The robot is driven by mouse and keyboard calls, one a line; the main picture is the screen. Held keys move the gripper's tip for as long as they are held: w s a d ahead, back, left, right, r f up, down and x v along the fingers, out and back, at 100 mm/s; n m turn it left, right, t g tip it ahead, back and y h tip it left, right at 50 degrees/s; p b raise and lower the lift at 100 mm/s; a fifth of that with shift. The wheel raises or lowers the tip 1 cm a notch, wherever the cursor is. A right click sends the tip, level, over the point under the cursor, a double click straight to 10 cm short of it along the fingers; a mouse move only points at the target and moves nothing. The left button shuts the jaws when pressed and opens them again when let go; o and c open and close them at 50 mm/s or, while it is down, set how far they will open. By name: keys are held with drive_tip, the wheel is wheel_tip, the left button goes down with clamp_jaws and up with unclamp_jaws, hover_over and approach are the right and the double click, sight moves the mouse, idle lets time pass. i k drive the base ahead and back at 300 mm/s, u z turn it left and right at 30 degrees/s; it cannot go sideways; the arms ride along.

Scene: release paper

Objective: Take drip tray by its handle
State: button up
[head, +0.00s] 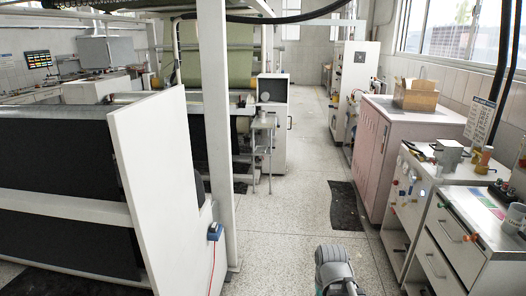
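I cannot make out a drip tray or its handle in the head view. A grey rounded part at the bottom centre looks like a link of my own arm. My gripper is not in view, so its state and what it is near do not show.
A speckled floor aisle (290,226) runs clear up the middle. A large machine with a white end panel (153,190) fills the left. Along the right stand a pinkish cabinet (372,160) with a cardboard box (415,95) and white drawer cabinets (452,262). A dark mat (345,206) lies beside them.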

sight(259, 149)
drive_tip(key=z, duration=0.3)
drive_tip(key=i, duration=1.95)
drive_tip(key=z, duration=0.4)
drive_tip(key=i, duration=2.35)
drive_tip(key=u, duration=0.2)
drive_tip(key=i, duration=1.5)
drive_tip(key=u, duration=0.3)
